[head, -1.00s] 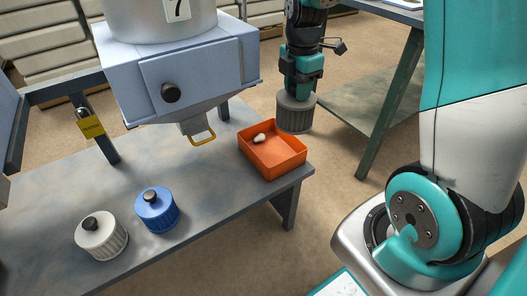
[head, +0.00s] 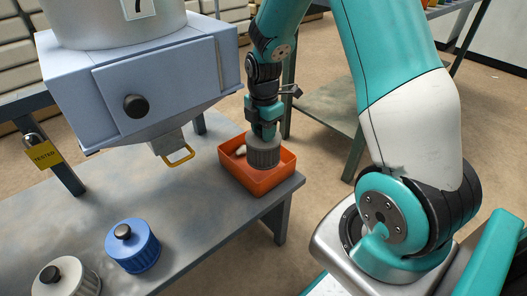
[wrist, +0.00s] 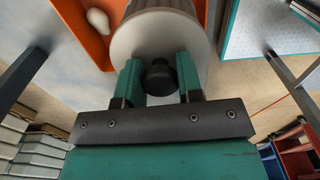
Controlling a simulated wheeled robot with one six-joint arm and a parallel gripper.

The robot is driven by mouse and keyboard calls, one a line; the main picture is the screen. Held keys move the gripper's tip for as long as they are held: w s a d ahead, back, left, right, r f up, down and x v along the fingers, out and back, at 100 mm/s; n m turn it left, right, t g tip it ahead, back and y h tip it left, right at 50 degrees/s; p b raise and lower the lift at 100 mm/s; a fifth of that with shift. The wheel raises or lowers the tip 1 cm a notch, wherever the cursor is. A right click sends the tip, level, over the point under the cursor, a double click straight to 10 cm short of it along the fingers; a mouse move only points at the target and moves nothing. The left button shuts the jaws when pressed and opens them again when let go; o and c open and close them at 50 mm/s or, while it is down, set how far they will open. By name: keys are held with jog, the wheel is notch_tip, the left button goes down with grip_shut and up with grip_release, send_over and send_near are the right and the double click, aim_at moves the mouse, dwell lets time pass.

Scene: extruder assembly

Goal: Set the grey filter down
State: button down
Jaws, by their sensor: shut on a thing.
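The grey filter (head: 263,154) is a ribbed dark-grey cylinder with a black knob on top. My gripper (head: 264,134) is shut on the filter's knob and holds it upright from above. In the head view the filter overlaps the right part of the orange tray (head: 258,186); I cannot tell whether its base touches the tray floor. The wrist view shows the filter's pale top (wrist: 135,45) with the black knob between my gripper's two teal fingers (wrist: 160,80). The orange tray wall (wrist: 88,42) lies left of and behind it there.
A small pale object (head: 240,150) lies in the tray, left of the filter. A blue filter (head: 133,248) and a whitish filter (head: 68,278) stand on the grey bench (head: 190,235).

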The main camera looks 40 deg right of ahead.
jog(key=shift+f+b, duration=0.8)
jog(key=shift+f, duration=2.1)
jog(key=shift+f, duration=0.15)
jog(key=c, duration=0.8)
grip_release()
notch_tip(320, 180, up, 12)
jog(key=p, duration=0.4)
